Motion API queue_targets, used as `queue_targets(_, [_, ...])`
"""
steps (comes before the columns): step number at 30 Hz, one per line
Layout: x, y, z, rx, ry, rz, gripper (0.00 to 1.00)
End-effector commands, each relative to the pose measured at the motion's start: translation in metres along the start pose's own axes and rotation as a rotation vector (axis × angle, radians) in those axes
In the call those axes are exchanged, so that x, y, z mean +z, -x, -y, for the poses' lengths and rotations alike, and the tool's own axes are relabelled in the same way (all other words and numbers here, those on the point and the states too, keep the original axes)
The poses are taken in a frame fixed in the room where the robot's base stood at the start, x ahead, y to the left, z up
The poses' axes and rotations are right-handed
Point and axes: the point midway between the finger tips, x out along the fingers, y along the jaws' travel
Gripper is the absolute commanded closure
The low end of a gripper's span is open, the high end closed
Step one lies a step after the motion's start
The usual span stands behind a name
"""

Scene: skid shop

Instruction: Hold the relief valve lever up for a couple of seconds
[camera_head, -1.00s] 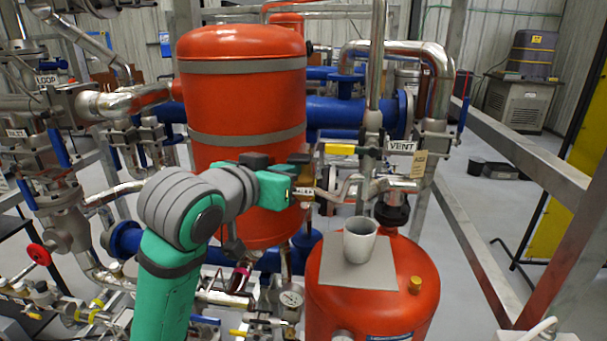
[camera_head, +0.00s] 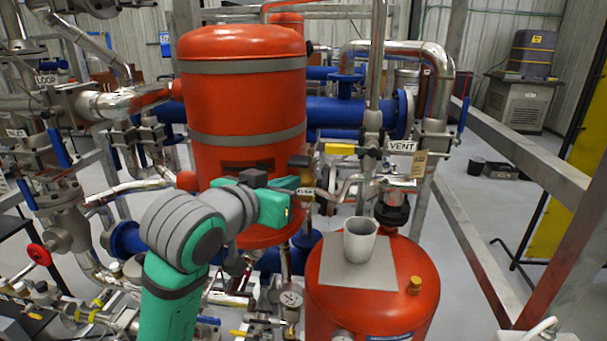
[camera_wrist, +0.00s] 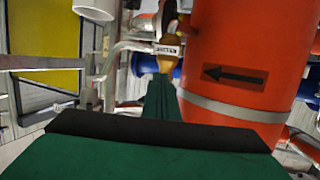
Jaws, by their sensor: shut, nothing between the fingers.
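The brass relief valve (camera_head: 303,168) sits beside the tall red tank, with a small white label below it. In the wrist view, the brass body (camera_wrist: 170,40) is just beyond my fingertips, with the label beside it. I cannot make out its lever for certain. My gripper (camera_head: 293,190) is shut and empty, its green fingers pointing right at about the label's height, just below the brass body. In the wrist view, the shut fingers (camera_wrist: 160,85) point at the valve. I cannot tell whether they touch it.
The tall red tank (camera_head: 243,100) stands close behind my gripper. A white cup (camera_head: 359,240) stands on a grey mat (camera_head: 340,272) on the lower red tank (camera_head: 415,300). A yellow handle (camera_head: 340,149) and pipes crowd the right side. Open floor (camera_head: 490,215) lies farther right.

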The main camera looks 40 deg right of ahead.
Motion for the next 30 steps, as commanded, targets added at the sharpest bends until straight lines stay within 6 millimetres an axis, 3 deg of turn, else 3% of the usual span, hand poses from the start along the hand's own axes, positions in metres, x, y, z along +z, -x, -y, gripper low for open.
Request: queue_targets(30, [0.016, 0.065, -0.020, -0.002, 0.000, -0.001, 1.00])
